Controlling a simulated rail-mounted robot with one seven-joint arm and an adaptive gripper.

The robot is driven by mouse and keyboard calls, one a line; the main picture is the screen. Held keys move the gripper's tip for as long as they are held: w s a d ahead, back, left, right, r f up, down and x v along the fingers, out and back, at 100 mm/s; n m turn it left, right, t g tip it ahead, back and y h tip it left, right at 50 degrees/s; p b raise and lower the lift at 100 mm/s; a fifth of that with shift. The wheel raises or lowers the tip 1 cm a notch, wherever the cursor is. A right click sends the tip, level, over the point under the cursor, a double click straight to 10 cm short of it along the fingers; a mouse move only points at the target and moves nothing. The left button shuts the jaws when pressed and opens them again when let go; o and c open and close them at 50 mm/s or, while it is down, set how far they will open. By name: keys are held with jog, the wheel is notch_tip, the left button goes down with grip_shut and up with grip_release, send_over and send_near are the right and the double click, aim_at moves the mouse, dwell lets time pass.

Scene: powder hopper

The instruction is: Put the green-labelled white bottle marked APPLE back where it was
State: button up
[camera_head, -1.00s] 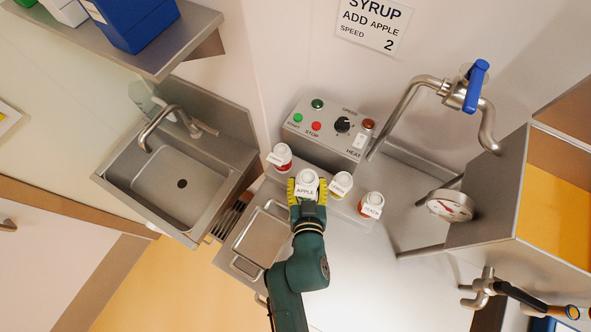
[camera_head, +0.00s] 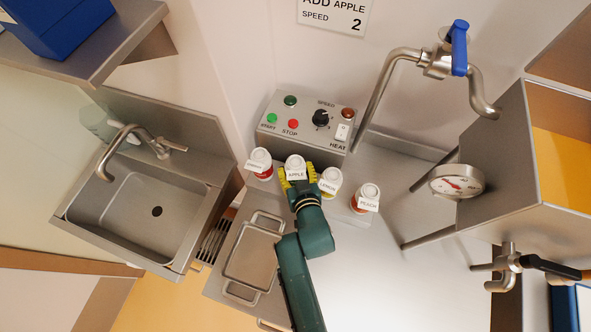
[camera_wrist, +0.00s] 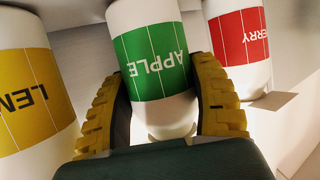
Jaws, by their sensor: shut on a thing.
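The white APPLE bottle (camera_head: 295,165) has a green label, plain in the wrist view (camera_wrist: 150,60). My gripper (camera_head: 298,180) is shut on it, with a yellow finger on each side. The bottle is in the row between the red-labelled bottle (camera_head: 260,162) on the left and the yellow LEMON bottle (camera_head: 330,181) on the right. In the wrist view, the LEMON bottle (camera_wrist: 30,90) is at left and the red one (camera_wrist: 238,45) at right, both apart from the APPLE bottle. I cannot tell whether its base touches the surface.
The PEACH bottle (camera_head: 366,198) ends the row at right. The control panel (camera_head: 305,125) stands close behind. The steel top (camera_head: 380,285) is clear at front right.

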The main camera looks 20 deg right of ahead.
jog(key=shift+f, duration=0.1)
jog(key=o, duration=1)
jog(key=shift+c, duration=0.2)
